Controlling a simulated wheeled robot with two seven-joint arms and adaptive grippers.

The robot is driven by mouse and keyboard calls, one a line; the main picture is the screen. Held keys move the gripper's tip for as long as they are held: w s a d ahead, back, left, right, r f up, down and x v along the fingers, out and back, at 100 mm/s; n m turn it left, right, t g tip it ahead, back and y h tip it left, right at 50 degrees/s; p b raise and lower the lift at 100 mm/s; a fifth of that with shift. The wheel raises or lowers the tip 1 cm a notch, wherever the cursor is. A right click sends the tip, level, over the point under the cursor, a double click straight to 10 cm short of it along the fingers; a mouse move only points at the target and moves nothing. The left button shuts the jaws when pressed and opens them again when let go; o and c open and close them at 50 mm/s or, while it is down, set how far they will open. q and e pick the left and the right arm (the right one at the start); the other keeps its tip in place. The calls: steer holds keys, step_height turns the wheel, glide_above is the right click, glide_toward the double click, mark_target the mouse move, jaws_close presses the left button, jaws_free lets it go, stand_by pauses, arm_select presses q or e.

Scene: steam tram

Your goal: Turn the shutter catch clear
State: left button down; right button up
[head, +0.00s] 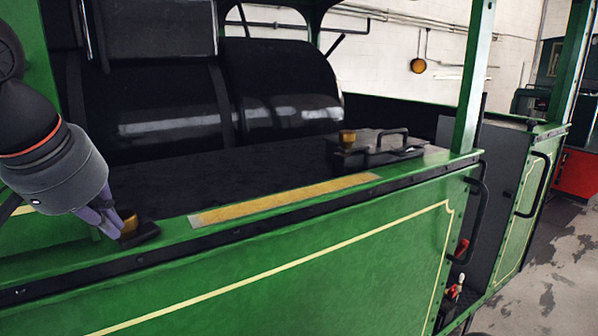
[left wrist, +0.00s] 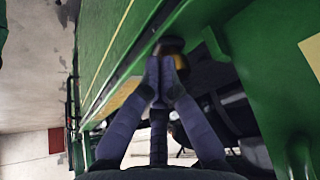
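A brass knob (head: 129,225) on a small dark base stands on the green side ledge at the left of the head view; I take it as the shutter catch. It also shows in the left wrist view (left wrist: 172,47), just beyond the fingertips. My left gripper (head: 112,226) comes down from the left, with its purple-grey fingers at the knob's left side. In the left wrist view, the fingers (left wrist: 161,74) are drawn together at the tips. They overlap the knob's lower edge, and I cannot tell whether they touch it. My right gripper is in neither view.
A dark box (head: 378,152) with a handle and another brass knob (head: 347,138) sits farther right on the ledge. A yellow strip (head: 285,200) lies between. A green post (head: 474,75) and black grab handle (head: 477,205) stand at the right. Open floor (head: 545,270) lies beyond.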

arm_select(q)
steer(key=shift+w+d, duration=0.15)
steer(key=shift+a, duration=0.3)
steer(key=shift+d, duration=0.15)
steer(key=shift+r+p, duration=0.1)
steer(key=shift+p, duration=0.5)
steer(key=shift+a+p, duration=0.35)
steer(key=shift+p, duration=0.1)
steer(key=shift+s+a, duration=0.2)
stand_by(0.7)
